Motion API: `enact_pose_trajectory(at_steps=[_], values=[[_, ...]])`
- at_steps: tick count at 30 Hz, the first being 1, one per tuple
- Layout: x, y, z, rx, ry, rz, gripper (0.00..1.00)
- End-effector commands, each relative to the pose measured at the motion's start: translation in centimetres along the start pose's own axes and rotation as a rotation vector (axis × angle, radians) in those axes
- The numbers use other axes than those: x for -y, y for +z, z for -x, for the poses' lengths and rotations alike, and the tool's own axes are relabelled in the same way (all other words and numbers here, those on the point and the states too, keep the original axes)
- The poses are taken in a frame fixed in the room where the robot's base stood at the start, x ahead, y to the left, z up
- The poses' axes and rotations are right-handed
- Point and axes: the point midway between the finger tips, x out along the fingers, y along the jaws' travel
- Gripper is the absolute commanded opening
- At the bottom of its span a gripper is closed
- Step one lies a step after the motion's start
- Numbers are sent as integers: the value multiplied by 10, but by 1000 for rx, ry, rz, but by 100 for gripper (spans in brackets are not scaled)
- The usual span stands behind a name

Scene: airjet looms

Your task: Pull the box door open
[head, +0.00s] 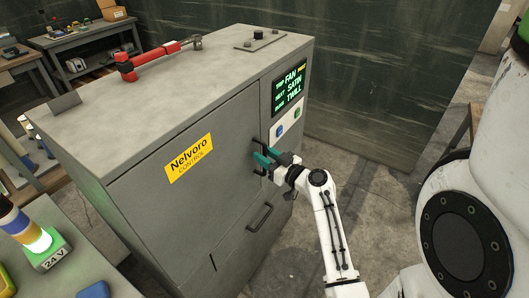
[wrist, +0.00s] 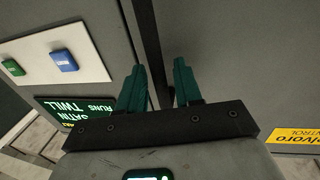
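The box is a large grey cabinet (head: 110,128). Its front door (head: 215,125) carries a yellow "Nelvoro CONTROL" label (head: 189,158) and looks shut. A dark upright bar handle (wrist: 146,40) on the door runs between my fingers in the wrist view; in the head view my gripper mostly hides it. My gripper (head: 264,157) is at the door's right edge. In the wrist view its two teal fingers (wrist: 160,84) stand apart, one on each side of the bar, with a gap visible on the right side. Contact with the bar cannot be made out.
A lower dark handle (head: 260,217) sits below my gripper. A lit display (head: 289,88) and blue and green buttons (head: 280,130) are right of the door. A red tool (head: 150,58) lies on top. Floor right of the cabinet is clear.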

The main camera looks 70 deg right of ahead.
Motion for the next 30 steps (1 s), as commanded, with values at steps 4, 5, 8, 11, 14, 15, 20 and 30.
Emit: enact_pose_trajectory(at_steps=[4,5,8,11,14,15,20,30], values=[[0,1,-3,1,0,0,34],[0,1,-3,1,0,0,34],[0,1,-3,1,0,0,34],[0,1,-3,1,0,-1,31],[0,1,-3,1,0,-1,21],[0,1,-3,1,-1,-1,17],[0,1,-3,1,-1,-1,2],[0,0,-3,0,-1,-1,0]])
